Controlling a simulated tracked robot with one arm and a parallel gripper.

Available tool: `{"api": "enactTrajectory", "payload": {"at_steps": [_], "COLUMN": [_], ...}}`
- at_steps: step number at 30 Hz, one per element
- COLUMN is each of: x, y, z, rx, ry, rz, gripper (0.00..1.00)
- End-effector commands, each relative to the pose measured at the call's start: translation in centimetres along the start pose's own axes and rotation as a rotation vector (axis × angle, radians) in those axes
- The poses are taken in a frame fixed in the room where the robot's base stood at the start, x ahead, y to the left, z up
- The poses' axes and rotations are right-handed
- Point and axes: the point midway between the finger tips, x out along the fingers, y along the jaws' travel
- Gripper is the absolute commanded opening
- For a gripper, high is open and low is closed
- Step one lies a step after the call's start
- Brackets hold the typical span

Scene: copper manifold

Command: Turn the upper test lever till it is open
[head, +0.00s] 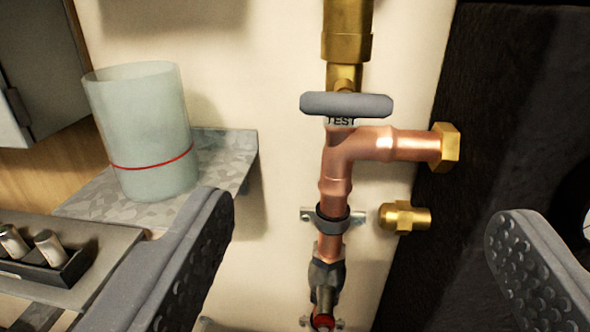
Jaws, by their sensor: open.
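The upper test lever (347,104) is a grey, rounded bar lying crosswise, near level, over the vertical pipe, just below a brass fitting (347,38). A label reading "TEST" (341,121) shows just under it, partly covered by the lever. The copper pipe (336,165) runs down from there and branches right to a brass hex end. My gripper (362,235) is open, with one studded finger at lower left and the other at lower right. The fingers are wide apart and lower in the picture than the lever. Nothing is between them in their grip.
A frosted cylinder with a red line (145,130) stands on a grey shelf (222,150) at left. A tray with small metal parts (35,250) is at lower left. A brass plug (405,217), a pipe clamp (332,218) and a lower dark valve with red (323,321) are near the pipe.

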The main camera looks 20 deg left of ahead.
Motion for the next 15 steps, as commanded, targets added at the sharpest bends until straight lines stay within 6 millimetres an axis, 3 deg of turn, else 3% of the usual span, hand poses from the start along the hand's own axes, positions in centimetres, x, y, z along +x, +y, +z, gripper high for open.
{"api": "enactTrajectory", "payload": {"at_steps": [15], "x": [2.9], "y": [-0.6], "z": [-0.3], "rx": [-0.002], "ry": [-0.005], "rz": [-0.011], "gripper": [0.75]}}
